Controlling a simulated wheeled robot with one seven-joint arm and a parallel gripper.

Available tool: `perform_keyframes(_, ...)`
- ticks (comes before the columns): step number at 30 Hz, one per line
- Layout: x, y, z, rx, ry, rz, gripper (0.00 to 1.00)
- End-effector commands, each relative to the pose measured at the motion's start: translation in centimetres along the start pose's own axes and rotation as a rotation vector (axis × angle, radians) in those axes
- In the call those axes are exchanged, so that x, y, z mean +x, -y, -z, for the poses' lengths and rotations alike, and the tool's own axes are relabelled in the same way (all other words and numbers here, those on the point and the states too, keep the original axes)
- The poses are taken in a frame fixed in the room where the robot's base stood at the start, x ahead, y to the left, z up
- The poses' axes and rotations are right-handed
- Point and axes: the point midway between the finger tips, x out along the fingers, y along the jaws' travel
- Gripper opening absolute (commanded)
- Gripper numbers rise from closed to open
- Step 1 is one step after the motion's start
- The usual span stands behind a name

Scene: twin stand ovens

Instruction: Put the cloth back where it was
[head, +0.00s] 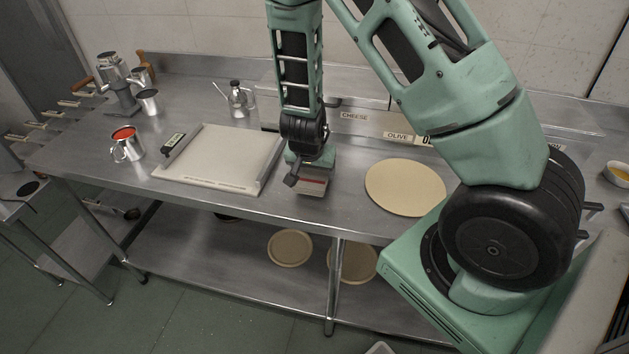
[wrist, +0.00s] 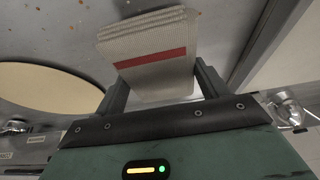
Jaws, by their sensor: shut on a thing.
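A folded beige cloth (head: 313,185) with a red stripe hangs below my gripper (head: 311,170) in the head view, near the front edge of the steel counter (head: 340,215). In the wrist view the folded layers of the cloth (wrist: 152,48) lie between the two fingers of my gripper (wrist: 163,88), which are shut on it. The cloth is low over the bare counter; I cannot tell whether it touches the surface.
A pale board (head: 222,158) lies left of the cloth, a round tan disc (head: 405,187) right of it. A sauce-filled metal mug (head: 127,146) and an oil can (head: 237,100) stand farther left. Labelled bins (head: 398,135) line the back. More round discs (head: 290,248) lie on the lower shelf.

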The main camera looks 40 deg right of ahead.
Motion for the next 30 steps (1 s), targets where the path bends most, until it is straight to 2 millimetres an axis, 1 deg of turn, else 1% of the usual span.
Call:
perform_keyframes(1,1.1,-0.1,-0.4,0.001,0.003,-0.003,0.48)
perform_keyframes(5,2.3,-0.1,-0.9,0.001,0.001,-0.002,0.48)
perform_keyframes(17,2.8,0.0,-1.1,-0.001,0.000,0.000,0.48)
perform_keyframes(18,2.8,0.0,-1.1,-0.001,0.000,0.000,0.76)
perform_keyframes(20,2.7,0.0,-1.1,0.000,0.000,0.000,0.92)
perform_keyframes(21,2.7,0.0,-1.1,0.000,0.000,0.000,0.95)
perform_keyframes(30,2.4,0.0,-1.0,0.000,0.000,0.000,0.95)
